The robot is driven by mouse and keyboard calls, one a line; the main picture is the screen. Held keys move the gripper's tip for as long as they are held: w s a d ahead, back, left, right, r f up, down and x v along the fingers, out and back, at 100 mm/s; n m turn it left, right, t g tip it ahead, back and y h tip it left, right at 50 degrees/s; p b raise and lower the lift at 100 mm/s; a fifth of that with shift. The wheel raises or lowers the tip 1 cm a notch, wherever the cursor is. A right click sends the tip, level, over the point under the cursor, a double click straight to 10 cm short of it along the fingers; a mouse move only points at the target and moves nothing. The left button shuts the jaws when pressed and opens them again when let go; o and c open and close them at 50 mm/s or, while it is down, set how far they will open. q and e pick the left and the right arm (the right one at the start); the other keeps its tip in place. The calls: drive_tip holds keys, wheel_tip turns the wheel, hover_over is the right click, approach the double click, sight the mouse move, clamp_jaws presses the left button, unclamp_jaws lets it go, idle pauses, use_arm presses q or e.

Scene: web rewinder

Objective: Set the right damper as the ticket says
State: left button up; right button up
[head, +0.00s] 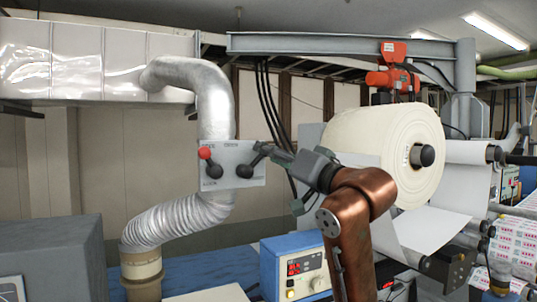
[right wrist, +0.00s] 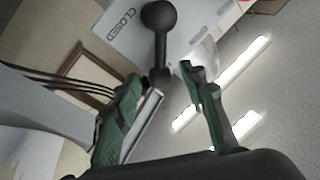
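In the right wrist view the right lever (right wrist: 160,45) runs from a round hub down to between the tips of my right gripper (right wrist: 172,82). The green-padded fingers are apart, one on each side of the lever's end. "CLOSED" is printed beside this lever. I cannot make out a ticket. My left gripper is out of view.
A silver duct (head: 213,105) bends down behind the panel into a ribbed hose (head: 180,218). A large white roll (head: 385,150) stands right of my arm. A blue control box (head: 297,268) sits below, and a grey cabinet (head: 50,250) is at lower left.

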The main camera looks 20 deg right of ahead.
drive_tip(key=v, duration=1.1)
drive_tip(key=shift+w, duration=0.1)
